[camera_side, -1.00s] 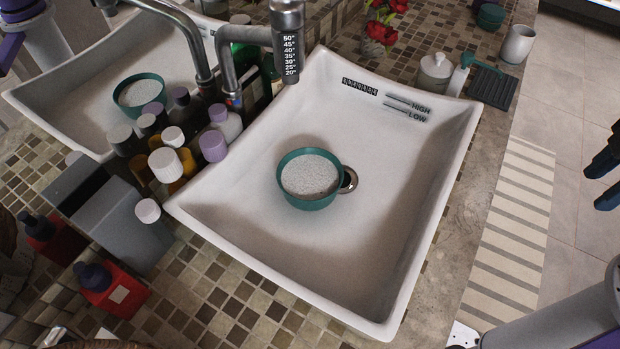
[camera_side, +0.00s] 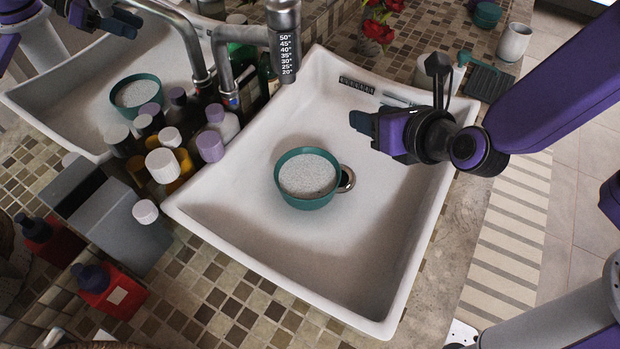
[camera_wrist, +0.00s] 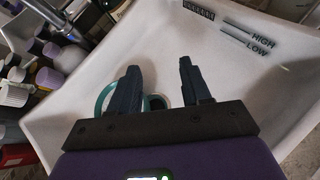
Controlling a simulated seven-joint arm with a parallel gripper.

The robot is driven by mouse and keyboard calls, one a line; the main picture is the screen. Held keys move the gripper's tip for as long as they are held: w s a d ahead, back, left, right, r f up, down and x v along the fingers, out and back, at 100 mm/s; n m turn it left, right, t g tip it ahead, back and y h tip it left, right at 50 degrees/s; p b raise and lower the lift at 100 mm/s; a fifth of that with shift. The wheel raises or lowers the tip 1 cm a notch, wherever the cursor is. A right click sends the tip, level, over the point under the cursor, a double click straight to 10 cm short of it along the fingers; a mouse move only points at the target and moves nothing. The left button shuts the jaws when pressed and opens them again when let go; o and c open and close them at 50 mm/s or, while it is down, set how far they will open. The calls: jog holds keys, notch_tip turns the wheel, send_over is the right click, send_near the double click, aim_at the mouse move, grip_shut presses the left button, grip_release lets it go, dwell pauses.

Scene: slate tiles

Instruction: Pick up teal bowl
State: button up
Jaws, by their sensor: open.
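The teal bowl (camera_side: 307,197) stands upright in the white sink basin, beside the round drain, with a speckled pale inside. In the wrist view the bowl (camera_wrist: 103,97) is mostly hidden behind my left finger, with parts of its teal rim showing. My gripper (camera_side: 362,128) is above the right part of the basin, up and to the right of the bowl, and apart from it. In the wrist view my gripper (camera_wrist: 160,75) is open, with two dark fingers spread and nothing between them.
A metal faucet (camera_side: 283,45) hangs over the basin's upper left edge. Several bottles (camera_side: 210,146) crowd the left rim. A mirror behind them reflects the bowl. A white cup (camera_side: 514,42) and a dark ribbed tray (camera_side: 489,82) are at the upper right. The basin around the bowl is clear.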

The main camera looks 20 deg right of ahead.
aim_at(321, 158)
jog(key=a+n, duration=0.1)
jog(key=a, duration=0.1)
jog(key=s+a+f+n+y, duration=0.1)
jog(key=a, duration=0.1)
jog(key=a+n+y, duration=0.1)
jog(key=shift+s+a+f+n, duration=0.15)
jog(key=shift+a+f+n, duration=0.1)
jog(key=shift+a+n, duration=0.15)
jog(key=shift+a+f, duration=0.15)
jog(key=shift+f, duration=2)
notch_tip(321, 158, down, 3)
jog(key=shift+x, duration=1.4)
jog(key=shift+r, duration=0.15)
grip_shut()
